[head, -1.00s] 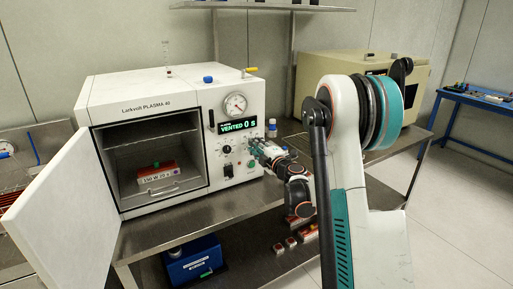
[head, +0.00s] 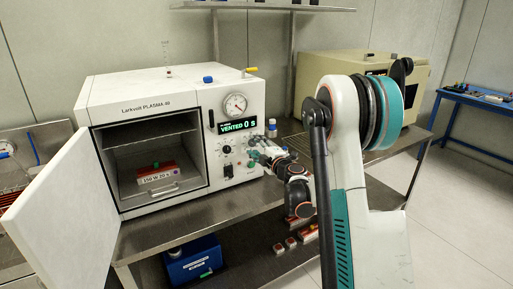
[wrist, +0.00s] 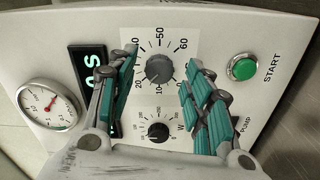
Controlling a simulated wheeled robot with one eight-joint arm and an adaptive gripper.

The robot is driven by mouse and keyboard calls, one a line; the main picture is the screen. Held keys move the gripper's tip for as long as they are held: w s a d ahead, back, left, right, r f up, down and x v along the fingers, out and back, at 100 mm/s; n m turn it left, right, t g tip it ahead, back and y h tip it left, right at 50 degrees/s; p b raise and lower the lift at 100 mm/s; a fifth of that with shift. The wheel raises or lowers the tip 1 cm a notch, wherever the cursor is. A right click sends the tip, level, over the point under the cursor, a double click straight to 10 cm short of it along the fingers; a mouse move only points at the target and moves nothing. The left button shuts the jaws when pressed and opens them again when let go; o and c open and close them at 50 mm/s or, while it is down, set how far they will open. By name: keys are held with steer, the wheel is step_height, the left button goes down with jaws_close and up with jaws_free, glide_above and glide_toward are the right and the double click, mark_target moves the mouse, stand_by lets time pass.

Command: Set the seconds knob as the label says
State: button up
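The seconds knob (wrist: 159,69) is a dark grey round knob on a white dial with marks up to 60. Its pointer is too unclear to read. My gripper (wrist: 162,75) is open, with one teal-padded finger on each side of this knob and gaps visible between. In the head view my gripper (head: 262,157) is at the right of the front panel and hides part of it. The label (head: 157,177) inside the open chamber reads 150 W 20 s. The display (head: 237,126) reads VENTED 0 S.
The smaller W knob (wrist: 157,132) is close by the seconds knob. The green START button (wrist: 243,68) is beyond the right finger in the wrist view. A pressure gauge (wrist: 47,104) is at the left. The chamber door (head: 68,220) stands open, away from my arm.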

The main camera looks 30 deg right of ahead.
steer(key=s, duration=1.2)
steer(key=shift+d, duration=0.2)
